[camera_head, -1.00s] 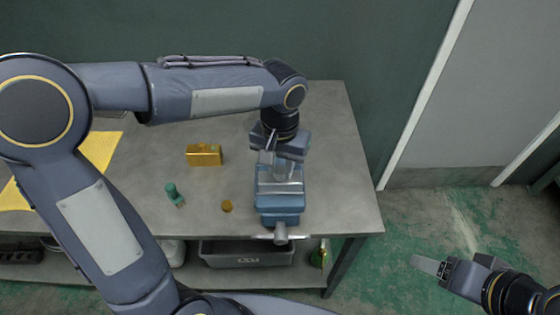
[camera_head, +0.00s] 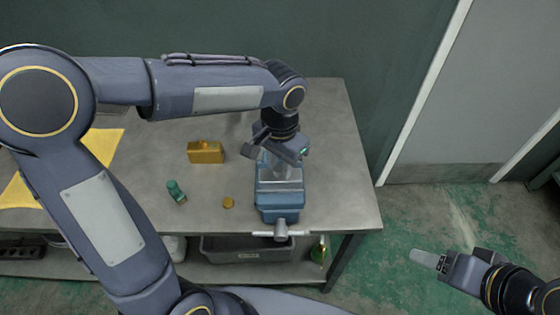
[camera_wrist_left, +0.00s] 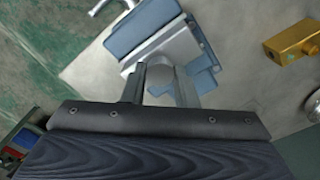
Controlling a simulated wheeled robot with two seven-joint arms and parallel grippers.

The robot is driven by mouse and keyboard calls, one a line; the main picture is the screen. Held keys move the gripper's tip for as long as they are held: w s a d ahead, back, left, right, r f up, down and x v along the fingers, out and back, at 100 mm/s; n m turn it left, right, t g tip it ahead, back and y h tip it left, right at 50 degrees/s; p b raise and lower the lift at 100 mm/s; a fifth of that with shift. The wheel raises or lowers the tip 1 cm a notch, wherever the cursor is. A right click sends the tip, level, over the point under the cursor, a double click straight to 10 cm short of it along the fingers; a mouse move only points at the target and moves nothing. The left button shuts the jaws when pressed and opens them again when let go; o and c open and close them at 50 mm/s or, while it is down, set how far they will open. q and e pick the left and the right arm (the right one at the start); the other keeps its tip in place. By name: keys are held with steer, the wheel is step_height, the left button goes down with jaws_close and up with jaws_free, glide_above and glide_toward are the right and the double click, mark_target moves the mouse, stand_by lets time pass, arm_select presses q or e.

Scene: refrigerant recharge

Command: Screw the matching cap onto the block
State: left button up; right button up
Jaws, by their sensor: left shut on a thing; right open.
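A blue vise (camera_head: 279,198) with pale metal jaws stands at the right part of the table; it also shows in the left wrist view (camera_wrist_left: 150,28). My left gripper (camera_head: 278,160) is over the vise jaws, pointing down. In the left wrist view its fingers are shut on a grey round piece (camera_wrist_left: 160,76), seemingly the cap, at the jaws. The block under it is hidden, and I cannot tell how the piece sits on it. A small gold cap (camera_head: 228,202) and a green piece (camera_head: 176,192) lie on the table. My right gripper (camera_head: 424,257) is open and empty, off the table.
A gold block (camera_head: 206,152) is on the table left of the vise and also in the left wrist view (camera_wrist_left: 293,42). A yellow cloth (camera_head: 95,160) lies at the left. A grey bin (camera_head: 246,248) is on the lower shelf. The table's right end is clear.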

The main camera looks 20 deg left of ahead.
arm_select(q)
steer(key=shift+r+m+p, duration=0.15)
steer(key=shift+m+p, duration=0.2)
steer(key=shift+m, duration=0.55)
steer(key=shift+m+p, duration=0.3)
steer(key=shift+m, duration=0.9)
steer(key=shift+m+p, duration=0.5)
steer(key=shift+m, duration=1.4)
steer(key=o, duration=1.5)
